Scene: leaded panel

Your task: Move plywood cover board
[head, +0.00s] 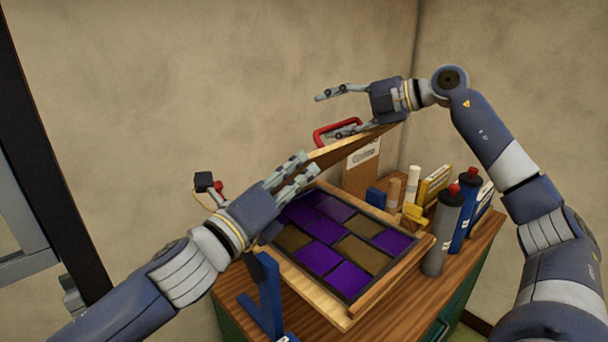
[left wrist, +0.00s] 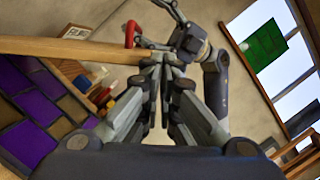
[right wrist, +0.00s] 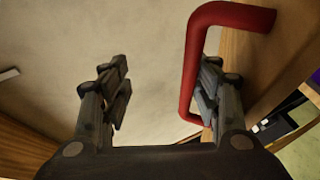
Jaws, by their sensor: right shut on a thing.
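The plywood cover board (head: 349,148) is raised and tilted above the back of the leaded panel (head: 326,232), with its edge facing me. Its red handle (head: 331,131) stands on its upper face. In the right wrist view the handle (right wrist: 192,72) lies against the inner side of one finger. My left gripper (head: 301,170) is shut, its tips together beside the board's near edge. The left wrist view shows the board's edge (left wrist: 85,47) just beyond these tips; contact is unclear.
The panel of purple and brown panes lies in a wooden frame on the wooden cabinet top (head: 400,305). Grey (head: 443,232) and blue bottles, a yellow box (head: 434,185) and a labelled board (head: 360,172) stand right and behind. A blue stand (head: 267,295) is at front left.

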